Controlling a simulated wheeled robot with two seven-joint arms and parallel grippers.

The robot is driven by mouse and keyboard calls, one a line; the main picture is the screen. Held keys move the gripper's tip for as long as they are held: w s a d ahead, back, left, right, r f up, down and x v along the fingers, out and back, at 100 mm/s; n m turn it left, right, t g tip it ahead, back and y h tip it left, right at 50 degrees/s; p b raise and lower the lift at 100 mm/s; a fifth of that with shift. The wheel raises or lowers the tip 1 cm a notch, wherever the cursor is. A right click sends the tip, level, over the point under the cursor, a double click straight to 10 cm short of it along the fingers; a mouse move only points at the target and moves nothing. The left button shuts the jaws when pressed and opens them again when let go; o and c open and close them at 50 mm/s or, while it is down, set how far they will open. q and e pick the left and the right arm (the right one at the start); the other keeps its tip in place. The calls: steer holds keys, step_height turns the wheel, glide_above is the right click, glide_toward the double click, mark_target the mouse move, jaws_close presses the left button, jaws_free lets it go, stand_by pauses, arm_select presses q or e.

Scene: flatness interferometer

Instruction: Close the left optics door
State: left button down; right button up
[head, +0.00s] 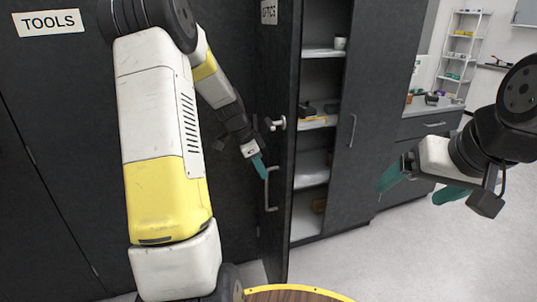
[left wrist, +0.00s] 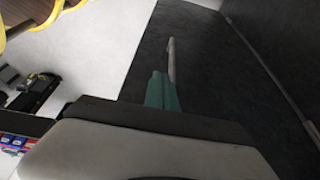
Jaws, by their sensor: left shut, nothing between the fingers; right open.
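The left optics door (head: 278,75) stands open in the head view, swung out toward me from a dark cabinet, with part of its sign (head: 268,12) visible. Its bar handle (head: 270,188) is on the face toward my left arm. My left gripper (head: 261,167), with teal fingers, is shut and empty at the upper part of the handle. In the left wrist view the shut fingers (left wrist: 162,92) lie close to the pale handle bar (left wrist: 171,60) against the dark door (left wrist: 225,75). I cannot tell whether they touch. My right gripper (head: 421,186) is open and empty, away from the door.
The cabinet's shelves (head: 312,176) show behind the open door, holding a white cup (head: 340,43) and small items. The right cabinet door (head: 372,90) is closed. A tools cabinet (head: 50,100) stands at left. A round yellow-rimmed wooden top (head: 290,294) is at the bottom. Floor at right is clear.

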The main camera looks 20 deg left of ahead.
mark_target(274, 168)
arm_select(q)
steer(key=shift+w+d, duration=0.5)
steer(key=shift+d, duration=0.4)
steer(key=shift+w+d, duration=0.45)
steer(key=shift+d, duration=0.4)
